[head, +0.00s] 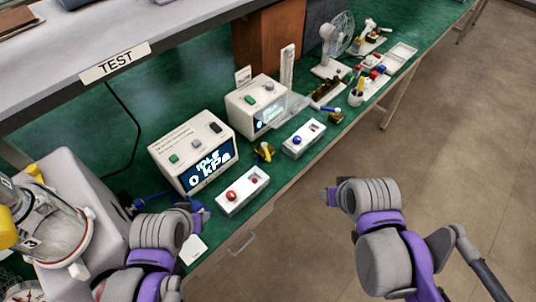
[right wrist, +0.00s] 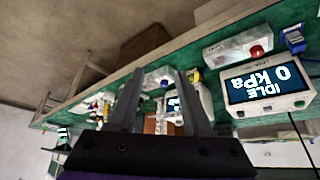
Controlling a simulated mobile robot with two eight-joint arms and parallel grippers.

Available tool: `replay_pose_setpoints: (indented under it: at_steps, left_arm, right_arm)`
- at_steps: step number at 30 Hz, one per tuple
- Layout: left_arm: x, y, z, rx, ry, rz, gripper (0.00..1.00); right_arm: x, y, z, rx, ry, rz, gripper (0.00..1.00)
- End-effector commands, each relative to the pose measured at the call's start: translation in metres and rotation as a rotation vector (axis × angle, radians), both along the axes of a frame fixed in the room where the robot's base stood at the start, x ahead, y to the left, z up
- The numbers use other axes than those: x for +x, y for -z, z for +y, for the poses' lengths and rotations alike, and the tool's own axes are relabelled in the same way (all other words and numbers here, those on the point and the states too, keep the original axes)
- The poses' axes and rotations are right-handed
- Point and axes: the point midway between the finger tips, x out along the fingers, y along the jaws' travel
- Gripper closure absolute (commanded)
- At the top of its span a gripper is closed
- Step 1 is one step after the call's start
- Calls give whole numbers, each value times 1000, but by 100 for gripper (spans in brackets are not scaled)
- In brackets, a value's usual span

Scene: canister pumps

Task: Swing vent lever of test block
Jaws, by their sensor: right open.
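A small brass test block with a yellow lever (head: 264,152) stands on the green bench in front of the two display boxes, between two white trays. In the right wrist view a yellow part (right wrist: 196,76), probably this lever, shows beside one finger. A similar brass block (head: 336,117) stands farther along the bench. My right gripper (head: 329,197) is open and empty, out over the floor in front of the bench, apart from the block; its spread fingers (right wrist: 158,78) fill the middle of its wrist view. My left gripper (head: 198,212) is near the bench's front edge; its jaws are unclear.
The nearer display box (head: 194,150) reads IDLE 0 kPa; another box (head: 254,104) stands behind it. White trays with a red knob (head: 243,191) and a blue knob (head: 303,139) flank the block. A glass vessel (head: 52,238) stands at left. The floor (head: 445,150) at right is clear.

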Motion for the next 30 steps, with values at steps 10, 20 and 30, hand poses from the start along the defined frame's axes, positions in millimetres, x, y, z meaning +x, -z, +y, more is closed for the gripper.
replay_pose_setpoints:
  at_steps: [10,20,30]
  left_arm:
    - [-44,116,0,0,0,83,50]
    - [-51,155,0,0,0,96,50]
    - [-51,159,0,0,0,98,50]
  right_arm:
    - [125,44,76,-9,-140,106,50]
    - [205,77,140,-15,-219,131,50]
    - [223,109,149,-16,-224,132,50]
